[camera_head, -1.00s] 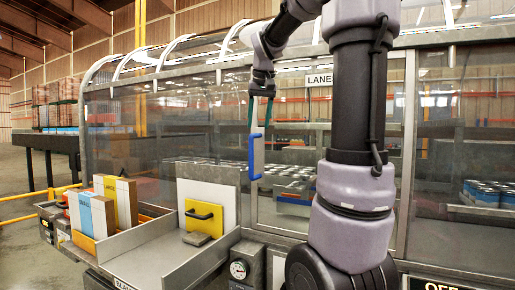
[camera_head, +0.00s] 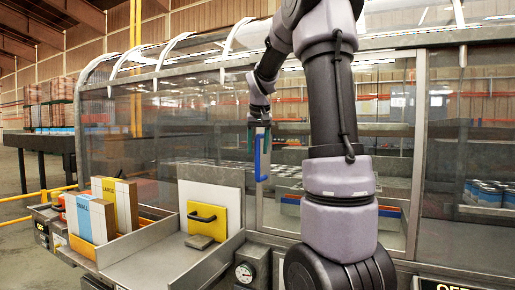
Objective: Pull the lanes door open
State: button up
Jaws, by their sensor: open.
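The lanes door (camera_head: 300,220) is a clear panel in a grey metal frame in the middle of the long glazed cabinet. It looks closed, and my arm covers much of it. Its blue upright handle (camera_head: 262,158) is at the door's left edge. My gripper (camera_head: 258,143) points down with its teal fingers at the upper end of the handle. It is open. I cannot tell whether the fingers straddle the handle or touch it. The door's name sign is hidden behind my arm.
A metal tray (camera_head: 165,262) at the left front holds upright boxes marked small (camera_head: 91,219) and large (camera_head: 117,203). A gauge (camera_head: 245,272) is below. Cans (camera_head: 490,192) sit behind glass.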

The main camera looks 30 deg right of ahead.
jog(key=shift+c, duration=0.2)
grip_shut()
dwell(1.3)
